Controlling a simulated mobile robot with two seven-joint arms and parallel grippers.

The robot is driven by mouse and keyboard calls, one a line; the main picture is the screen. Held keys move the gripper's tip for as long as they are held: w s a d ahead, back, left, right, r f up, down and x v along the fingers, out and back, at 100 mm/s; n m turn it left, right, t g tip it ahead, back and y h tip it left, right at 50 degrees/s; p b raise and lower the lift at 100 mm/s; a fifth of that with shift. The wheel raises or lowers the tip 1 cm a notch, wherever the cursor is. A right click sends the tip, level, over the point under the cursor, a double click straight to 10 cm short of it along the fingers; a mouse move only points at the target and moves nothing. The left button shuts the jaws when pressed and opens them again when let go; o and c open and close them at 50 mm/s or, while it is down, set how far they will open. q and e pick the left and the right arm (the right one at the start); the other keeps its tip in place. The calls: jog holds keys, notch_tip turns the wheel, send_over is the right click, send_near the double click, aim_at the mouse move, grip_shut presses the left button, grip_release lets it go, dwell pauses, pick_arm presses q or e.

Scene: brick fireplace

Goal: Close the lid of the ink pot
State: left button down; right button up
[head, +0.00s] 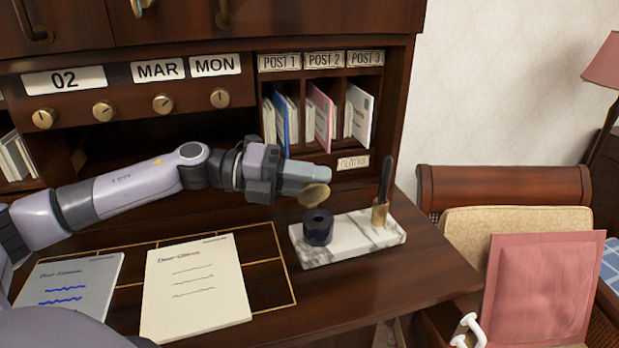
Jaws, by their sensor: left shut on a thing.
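The dark ink pot (318,229) stands upright on a white marble stand (352,241) on the desk, and its round top opening shows. Its round brass lid (315,195) is raised, tilted above the pot and apart from the opening in this view. Any hinge between them cannot be made out. My left gripper (318,177) reaches in from the left, just above the pot, and is shut on the lid. The exact finger contact is partly hidden.
A dark pen stands in a brass holder (380,213) at the stand's right end. Letters (195,288) lie on the desk at left. Post compartments (320,110) rise behind the gripper. A chair with a pink cushion (540,290) stands at right. Bare desk lies before the stand.

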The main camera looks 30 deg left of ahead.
aim_at(303, 192)
pick_arm(q)
jog(key=m+y, duration=0.1)
jog(key=s+d+m+y+p, duration=0.1)
jog(key=m, duration=0.1)
jog(key=shift+d+r+m, duration=0.2)
jog(key=shift+m, duration=0.1)
jog(key=shift+s+d+m+y, duration=0.25)
jog(key=shift+m+y, duration=0.15)
jog(key=shift+m, duration=0.3)
jog(key=shift+s+d+f+m+t+y, duration=0.2)
jog(key=shift+d+m+t+y, duration=0.15)
jog(key=shift+m, duration=0.25)
jog(key=shift+s+d+f+m+y+b, duration=0.1)
jog(key=shift+s+f+m+y+b, duration=0.1)
jog(key=shift+m+y+b, duration=0.25)
jog(key=m+b, duration=0.1)
jog(key=m+t+b, duration=0.1)
jog(key=b, duration=0.1)
jog(key=shift+s+d+f+y+b, duration=0.2)
jog(key=shift+d+f+y+b, duration=0.1)
jog(key=shift+d+f+y, duration=0.1)
jog(key=shift+s+m+y+b, duration=0.15)
jog(key=shift+m+y+b, duration=0.4)
jog(key=shift+b, duration=0.6)
jog(key=c, duration=0.9)
grip_release()
jog(key=shift+r+t, duration=0.1)
jog(key=shift+t, duration=0.15)
